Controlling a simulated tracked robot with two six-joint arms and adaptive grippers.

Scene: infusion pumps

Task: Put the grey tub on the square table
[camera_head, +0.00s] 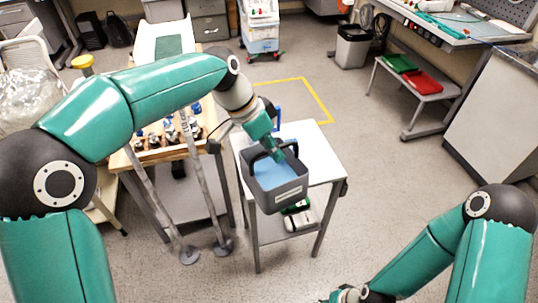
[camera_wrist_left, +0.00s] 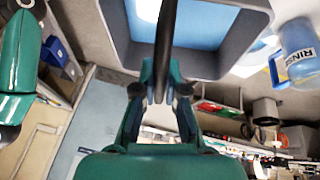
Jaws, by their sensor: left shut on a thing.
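The grey tub (camera_head: 290,196) has a light blue inside and a pale label on its front wall. Its rim and blue inside also show in the wrist view (camera_wrist_left: 228,50). My left gripper (camera_head: 277,154) is shut on the tub's dark handle (camera_wrist_left: 167,35), which stands up over the tub. The square table (camera_head: 318,158) has a white top. The tub hangs over or at its front left part, its front reaching past the near edge; I cannot tell if it touches the top. My right gripper (camera_head: 350,295) is at the bottom edge, partly cut off, its jaws unclear.
A blue jug (camera_wrist_left: 297,52) stands behind the tub, mostly hidden in the head view. A wooden-topped table (camera_head: 150,157) with several small bottles is close on the left. A green and white device (camera_head: 300,217) is below the square table's top. The table's right side is clear.

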